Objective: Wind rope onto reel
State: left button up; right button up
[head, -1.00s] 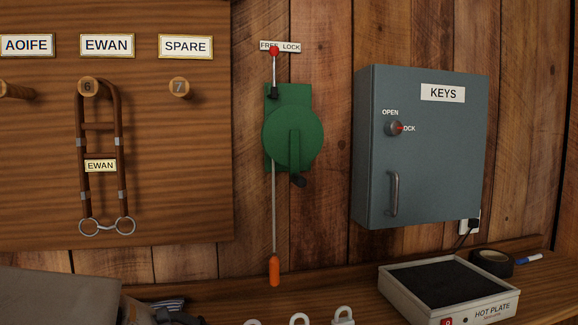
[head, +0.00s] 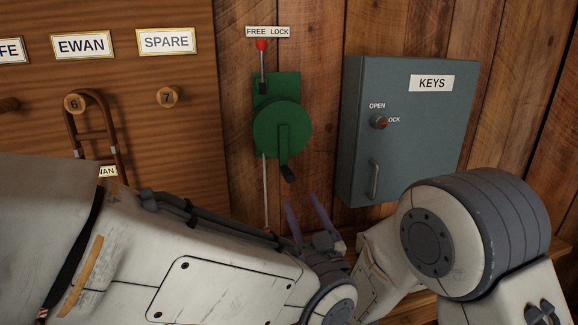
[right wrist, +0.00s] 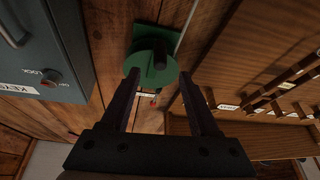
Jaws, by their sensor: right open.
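The green reel (head: 281,128) is on the plank wall, with a crank and dark knob (head: 288,173) at its lower right. A red-tipped lever (head: 262,46) stands upright above it under the FREE LOCK label. The pale rope (head: 265,185) hangs straight down; its lower end is hidden behind my arm. My right gripper (head: 302,203) is open and empty, below the crank knob in the head view. In the right wrist view the scene is upside down, and the reel (right wrist: 146,68) and dark knob (right wrist: 160,53) appear between and beyond the open fingers (right wrist: 160,76). My left gripper is not seen.
A grey-blue KEYS cabinet (head: 408,137) juts from the wall to the right of the reel. A peg board (head: 190,130) with a bridle (head: 93,98) is on the left. My arm hides most of the shelf. Bare planks lie between reel and cabinet.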

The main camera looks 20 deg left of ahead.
aim_at(289, 175)
jog(key=p+x, duration=0.2)
jog(key=x, duration=0.8)
grip_shut()
dwell(1.2)
